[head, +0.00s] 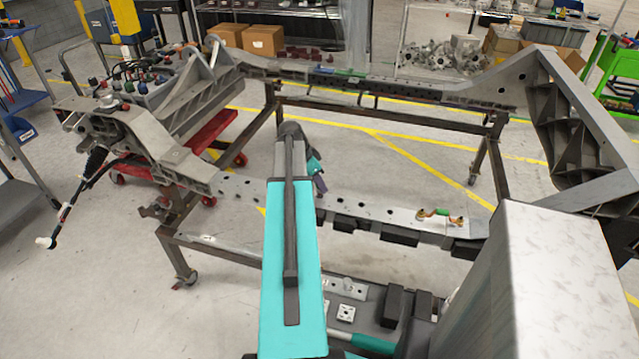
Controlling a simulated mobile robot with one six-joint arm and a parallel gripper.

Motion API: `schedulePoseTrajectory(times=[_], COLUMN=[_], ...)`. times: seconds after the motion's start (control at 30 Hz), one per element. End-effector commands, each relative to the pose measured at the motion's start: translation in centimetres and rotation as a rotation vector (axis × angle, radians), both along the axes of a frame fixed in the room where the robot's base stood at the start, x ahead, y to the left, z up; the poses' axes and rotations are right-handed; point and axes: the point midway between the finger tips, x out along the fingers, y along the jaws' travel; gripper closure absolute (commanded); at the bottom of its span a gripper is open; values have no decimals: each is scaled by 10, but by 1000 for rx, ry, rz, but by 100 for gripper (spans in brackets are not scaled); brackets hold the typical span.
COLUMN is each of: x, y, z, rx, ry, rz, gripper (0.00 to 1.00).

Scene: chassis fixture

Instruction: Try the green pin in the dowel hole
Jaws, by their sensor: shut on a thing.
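My gripper (319,182) shows only in part, past the far end of my teal arm, above the near rail (350,214) of the chassis frame. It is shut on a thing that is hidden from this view. I cannot make out the green pin there. The near rail has several dark round holes, some left of my arm and some right of it. I cannot tell which one is the dowel hole. The arm hides the middle of this rail, so the gap between gripper and rail is unclear.
The far rail (400,83) carries a green piece (344,73). Large cast brackets stand left (130,135) and right (575,130). A grey block (540,285) fills the lower right.

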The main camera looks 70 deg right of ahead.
Motion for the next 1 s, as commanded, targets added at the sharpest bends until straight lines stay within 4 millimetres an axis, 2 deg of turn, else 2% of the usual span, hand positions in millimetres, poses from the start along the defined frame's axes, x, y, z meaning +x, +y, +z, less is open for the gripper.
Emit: schedulePoseTrajectory(times=[0.4, 0.43, 0.53, 0.57, 0.83, 1.0], x=[0, 0, 0, 0, 0, 0], y=[0, 0, 0, 0, 0, 0], z=[0, 0, 0, 0, 0, 8], rx=[0, 0, 0, 0, 0, 0], ry=[0, 0, 0, 0, 0, 0], rz=[0, 0, 0, 0, 0, 0], gripper=[100, 74, 58, 56, 56, 56])
